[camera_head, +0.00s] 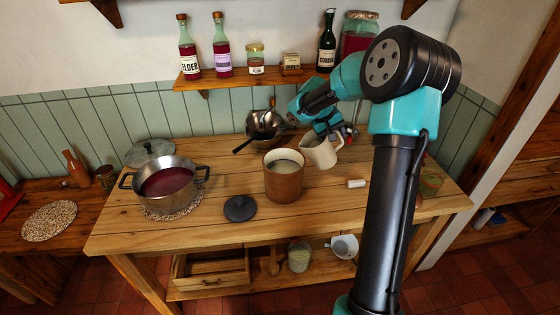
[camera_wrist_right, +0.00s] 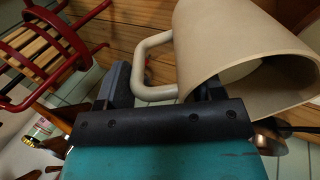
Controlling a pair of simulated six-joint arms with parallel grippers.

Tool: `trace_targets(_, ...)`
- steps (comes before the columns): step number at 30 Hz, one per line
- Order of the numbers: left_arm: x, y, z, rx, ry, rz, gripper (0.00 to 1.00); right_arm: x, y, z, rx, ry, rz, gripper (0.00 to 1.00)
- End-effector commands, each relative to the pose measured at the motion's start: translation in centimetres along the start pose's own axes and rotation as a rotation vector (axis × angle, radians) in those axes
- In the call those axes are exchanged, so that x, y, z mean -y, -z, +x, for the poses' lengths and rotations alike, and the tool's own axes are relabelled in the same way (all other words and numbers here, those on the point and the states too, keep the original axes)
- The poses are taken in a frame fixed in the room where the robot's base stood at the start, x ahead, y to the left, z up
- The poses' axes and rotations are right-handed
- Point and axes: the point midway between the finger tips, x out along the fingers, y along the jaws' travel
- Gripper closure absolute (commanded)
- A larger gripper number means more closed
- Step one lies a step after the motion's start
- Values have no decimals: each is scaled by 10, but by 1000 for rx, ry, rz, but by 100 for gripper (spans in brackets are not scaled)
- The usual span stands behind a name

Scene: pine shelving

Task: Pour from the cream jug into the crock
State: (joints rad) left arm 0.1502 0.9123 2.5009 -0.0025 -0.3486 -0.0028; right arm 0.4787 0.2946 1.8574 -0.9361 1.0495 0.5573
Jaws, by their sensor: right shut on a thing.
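The brown crock (camera_head: 284,181) stands upright on the table with something pale inside. My right gripper (camera_head: 328,131) is shut on the jug's handle. In the right wrist view the cream jug (camera_wrist_right: 238,50) is large, and its handle (camera_wrist_right: 152,62) runs between the fingers of my right gripper (camera_wrist_right: 160,88). No stream from the jug is visible. My left gripper is not in view.
A pot of red liquid (camera_head: 168,183) stands on a mat at left. A dark lid (camera_head: 240,208) lies before the crock, and a small white object (camera_head: 356,183) to its right. Pans (camera_head: 265,124) are behind. Bottles stand on the wall shelf (camera_head: 235,78).

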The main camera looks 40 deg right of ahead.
Motion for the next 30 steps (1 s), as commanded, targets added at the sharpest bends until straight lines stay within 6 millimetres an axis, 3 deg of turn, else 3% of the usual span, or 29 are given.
trace_targets(3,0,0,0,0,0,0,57,-3,-2,-11,1,-48,4,98)
trace_targets(30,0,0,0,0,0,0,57,-6,-5,-22,5,-102,11,98)
